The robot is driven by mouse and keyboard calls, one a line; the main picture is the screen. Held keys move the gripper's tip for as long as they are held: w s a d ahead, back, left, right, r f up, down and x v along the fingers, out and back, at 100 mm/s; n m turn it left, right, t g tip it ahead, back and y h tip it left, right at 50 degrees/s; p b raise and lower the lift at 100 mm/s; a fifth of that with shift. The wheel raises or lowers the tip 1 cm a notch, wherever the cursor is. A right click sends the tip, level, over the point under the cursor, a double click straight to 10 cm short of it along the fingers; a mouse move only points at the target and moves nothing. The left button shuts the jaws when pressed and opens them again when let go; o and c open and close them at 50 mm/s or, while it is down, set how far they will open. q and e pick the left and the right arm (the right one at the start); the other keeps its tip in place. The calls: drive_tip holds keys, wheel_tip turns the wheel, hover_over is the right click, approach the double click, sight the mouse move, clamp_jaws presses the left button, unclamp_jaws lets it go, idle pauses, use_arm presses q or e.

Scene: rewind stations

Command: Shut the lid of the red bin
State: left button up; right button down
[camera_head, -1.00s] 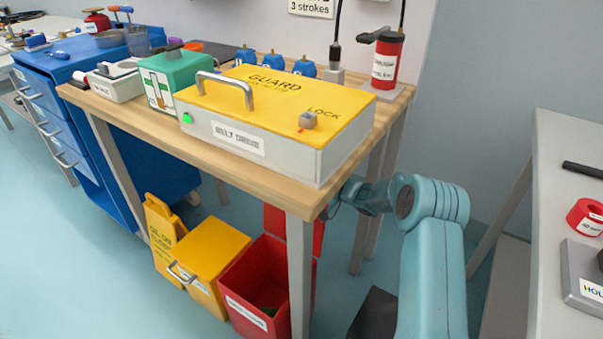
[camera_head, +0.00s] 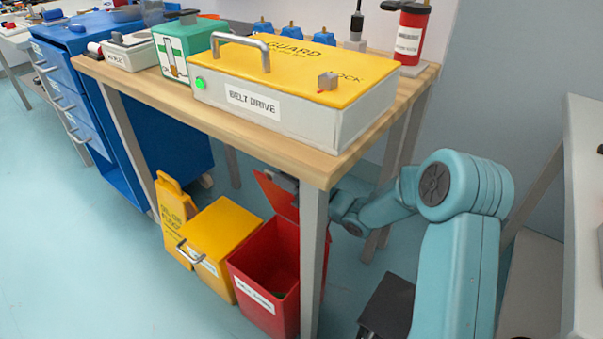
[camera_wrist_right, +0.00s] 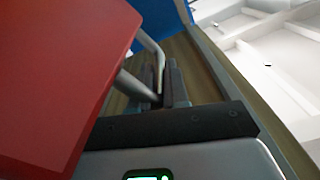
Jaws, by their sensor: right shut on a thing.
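The red bin (camera_head: 254,278) stands on the floor under the workbench, its open top showing a dark inside. Its red lid (camera_head: 274,197) is raised at the back of the bin, tilted, partly hidden by the bench leg. My right gripper (camera_head: 286,181) is at the lid's upper edge under the bench top, mostly hidden there. In the right wrist view the lid (camera_wrist_right: 55,75) fills the left side, and its metal handle (camera_wrist_right: 140,88) runs into the jaws of my right gripper (camera_wrist_right: 162,88), which are shut on it. My left gripper is out of view.
A yellow bin (camera_head: 213,240) stands close left of the red bin, with a folded yellow sign (camera_head: 172,215) beyond it. The bench leg (camera_head: 313,260) stands close in front on the right. The wooden bench top (camera_head: 290,155) hangs above, carrying the belt drive box (camera_head: 270,110).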

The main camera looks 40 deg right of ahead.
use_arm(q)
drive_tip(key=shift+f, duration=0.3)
use_arm(e)
drive_tip(key=shift+s+a+f, duration=0.15)
drive_tip(key=shift+a, duration=0.3)
drive_tip(key=c, duration=1.1)
unclamp_jaws()
use_arm(q)
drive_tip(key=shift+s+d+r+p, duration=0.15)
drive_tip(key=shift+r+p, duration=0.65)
drive_tip(key=shift+p, duration=0.1)
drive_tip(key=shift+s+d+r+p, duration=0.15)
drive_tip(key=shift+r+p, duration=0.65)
drive_tip(key=shift+p, duration=0.05)
use_arm(e)
drive_tip(key=shift+v, duration=8.15)
